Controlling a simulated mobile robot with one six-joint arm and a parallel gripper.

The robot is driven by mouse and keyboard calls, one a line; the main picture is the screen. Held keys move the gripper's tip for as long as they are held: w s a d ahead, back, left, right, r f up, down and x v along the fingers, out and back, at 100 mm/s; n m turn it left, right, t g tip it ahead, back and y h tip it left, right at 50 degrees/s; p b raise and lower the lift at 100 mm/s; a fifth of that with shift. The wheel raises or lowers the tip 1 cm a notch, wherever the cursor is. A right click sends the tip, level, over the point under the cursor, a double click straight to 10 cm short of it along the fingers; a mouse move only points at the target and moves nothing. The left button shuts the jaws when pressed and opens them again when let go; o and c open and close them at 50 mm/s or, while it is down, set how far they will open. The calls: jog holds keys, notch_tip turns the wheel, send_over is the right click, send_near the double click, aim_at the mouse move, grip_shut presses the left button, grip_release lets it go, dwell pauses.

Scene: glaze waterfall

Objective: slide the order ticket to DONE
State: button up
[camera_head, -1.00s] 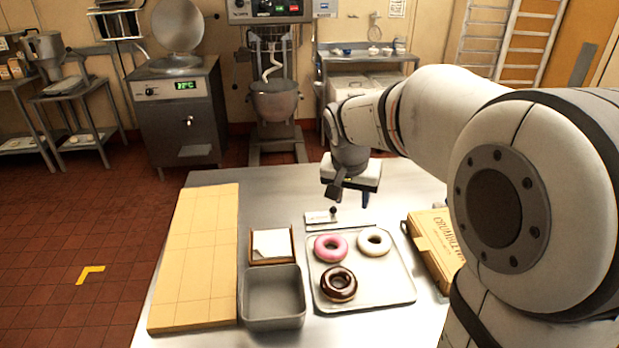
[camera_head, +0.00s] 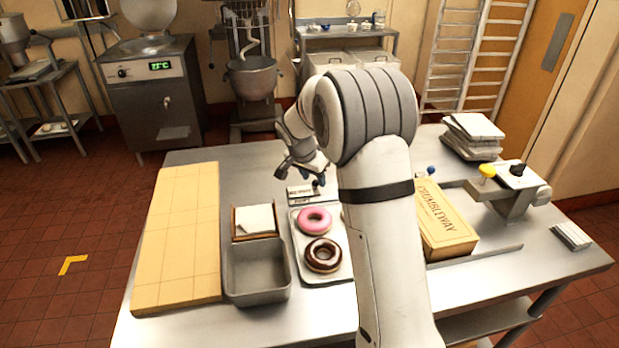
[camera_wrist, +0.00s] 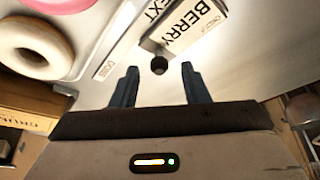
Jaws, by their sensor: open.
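The order ticket (camera_head: 301,192) is a small white card with a dark round knob, lying at the far edge of the donut tray. In the wrist view the ticket (camera_wrist: 187,22) shows "BERRY", with "NEXT" lettering beside it. Its black knob (camera_wrist: 159,65) appears between my two blue-grey fingertips. A small label, seemingly "DONE" (camera_wrist: 106,68), lies left of the knob in the wrist view. My gripper (camera_wrist: 159,72) is open, fingers on either side of the knob in the picture; contact cannot be told. In the head view my gripper (camera_head: 317,173) is just beyond the ticket.
The tray (camera_head: 310,279) holds a pink donut (camera_head: 314,220) and a chocolate donut (camera_head: 323,255). A grey bin (camera_head: 258,290), a napkin holder (camera_head: 255,222) and a tan board (camera_head: 180,240) stand left. A yellow box (camera_head: 446,222) stands right. My arm hides part of the tray.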

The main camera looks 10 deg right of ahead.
jog(key=shift+w+d+f, duration=0.15)
jog(key=shift+f, duration=0.45)
grip_shut()
